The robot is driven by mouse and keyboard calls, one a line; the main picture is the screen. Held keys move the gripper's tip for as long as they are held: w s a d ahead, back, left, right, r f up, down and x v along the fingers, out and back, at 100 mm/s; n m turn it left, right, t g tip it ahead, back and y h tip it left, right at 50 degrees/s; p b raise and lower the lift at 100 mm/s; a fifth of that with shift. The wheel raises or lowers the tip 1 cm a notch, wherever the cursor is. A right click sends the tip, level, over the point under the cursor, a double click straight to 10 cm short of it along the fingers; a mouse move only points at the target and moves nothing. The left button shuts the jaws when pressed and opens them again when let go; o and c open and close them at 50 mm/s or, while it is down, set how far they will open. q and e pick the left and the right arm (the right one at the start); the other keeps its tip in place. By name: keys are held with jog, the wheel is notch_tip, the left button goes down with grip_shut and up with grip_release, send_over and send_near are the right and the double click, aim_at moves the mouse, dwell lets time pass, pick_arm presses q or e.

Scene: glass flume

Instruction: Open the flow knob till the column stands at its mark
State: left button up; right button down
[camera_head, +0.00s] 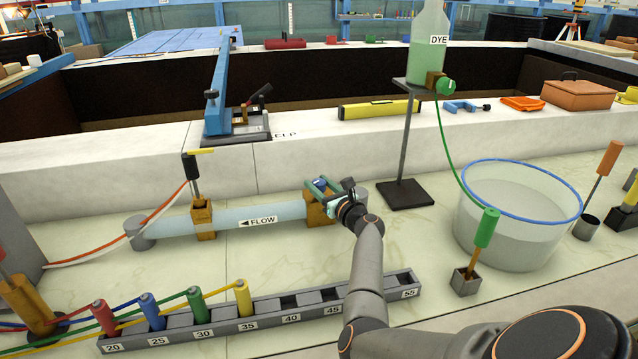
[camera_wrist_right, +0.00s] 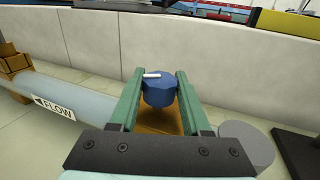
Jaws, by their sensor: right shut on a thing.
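The flow knob (camera_wrist_right: 159,92) is a blue cylinder with a white pointer line on top, seen between two green fingers in the right wrist view. It sits on a brass block (camera_wrist_right: 160,122) at the right end of the clear pipe labelled FLOW (camera_head: 262,217). The label's arrow points left. My right gripper (camera_head: 322,187) is shut on the knob, which is partly hidden by the fingers in the head view. A black-topped probe (camera_head: 192,170) with a yellow tag stands in a brass fitting on the pipe. I cannot make out a column level or its mark. My left gripper is out of view.
A grey rack (camera_head: 270,305) with numbered slots and several coloured plugs lies in front of the pipe. A dye bottle (camera_head: 428,50) on a stand and a water tub (camera_head: 510,230) are to the right. A low white wall (camera_head: 330,150) runs behind.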

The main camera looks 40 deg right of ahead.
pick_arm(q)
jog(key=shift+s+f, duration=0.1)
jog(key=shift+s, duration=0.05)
pick_arm(e)
jog(key=shift+n+y, duration=0.4)
jog(key=shift+y, duration=0.3)
jog(key=shift+c, duration=1.9)
grip_release()
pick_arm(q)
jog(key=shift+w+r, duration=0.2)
pick_arm(e)
jog(key=shift+s, duration=0.1)
pick_arm(q)
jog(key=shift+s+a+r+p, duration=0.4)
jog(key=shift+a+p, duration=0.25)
jog(key=shift+p, duration=0.45)
pick_arm(e)
jog(key=s+a, duration=0.1)
jog(key=s, duration=1.1)
jog(key=shift+s, duration=0.15)
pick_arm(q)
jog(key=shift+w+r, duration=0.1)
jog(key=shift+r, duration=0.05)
